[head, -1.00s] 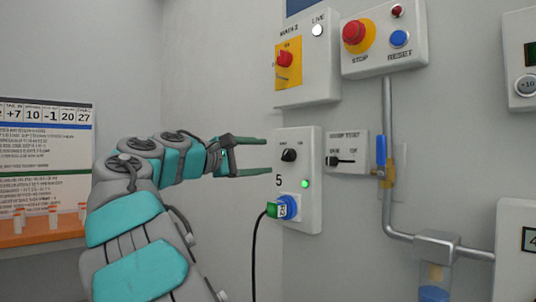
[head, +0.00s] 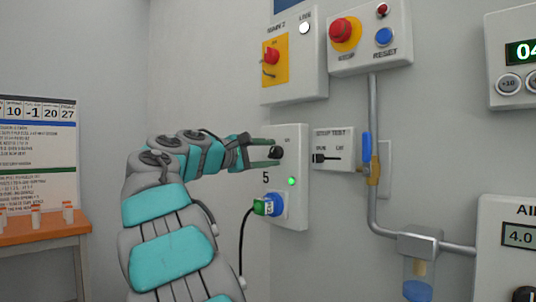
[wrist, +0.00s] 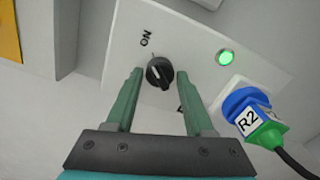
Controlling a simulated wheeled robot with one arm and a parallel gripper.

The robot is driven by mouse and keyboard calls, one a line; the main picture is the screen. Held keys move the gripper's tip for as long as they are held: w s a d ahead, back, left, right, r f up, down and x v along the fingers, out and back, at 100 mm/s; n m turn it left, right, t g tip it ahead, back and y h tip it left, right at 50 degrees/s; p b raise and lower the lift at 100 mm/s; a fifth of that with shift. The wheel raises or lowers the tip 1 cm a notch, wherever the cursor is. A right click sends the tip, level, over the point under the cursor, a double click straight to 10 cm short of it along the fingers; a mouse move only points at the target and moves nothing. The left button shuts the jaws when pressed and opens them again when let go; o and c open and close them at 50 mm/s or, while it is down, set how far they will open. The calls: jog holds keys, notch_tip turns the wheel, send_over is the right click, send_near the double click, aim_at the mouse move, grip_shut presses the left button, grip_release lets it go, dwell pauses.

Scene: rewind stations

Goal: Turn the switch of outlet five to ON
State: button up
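The outlet five box (head: 292,215) is a white panel on the wall with the number 5, a lit green lamp (head: 291,181) and a black rotary switch (head: 276,152) near its top. My gripper (head: 279,153) is open at the switch, one finger above and one below it. In the wrist view, the switch (wrist: 160,72) sits between the fingertips of my gripper (wrist: 159,75), with a gap on each side. The ON label (wrist: 146,40) is beyond the switch; another label is mostly hidden by the right finger. I cannot tell the switch's exact setting.
A blue-and-green plug (head: 270,205), tagged R2 in the wrist view (wrist: 247,121), sits in the outlet with a black cable hanging down. A small test panel (head: 334,150), a pipe with a blue-handled valve (head: 367,148) and red-button boxes (head: 345,30) are nearby.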

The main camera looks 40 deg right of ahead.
grip_shut()
jog(key=shift+m, duration=0.5)
jog(key=shift+o, duration=1.9)
grip_release()
jog(key=shift+a, duration=0.1)
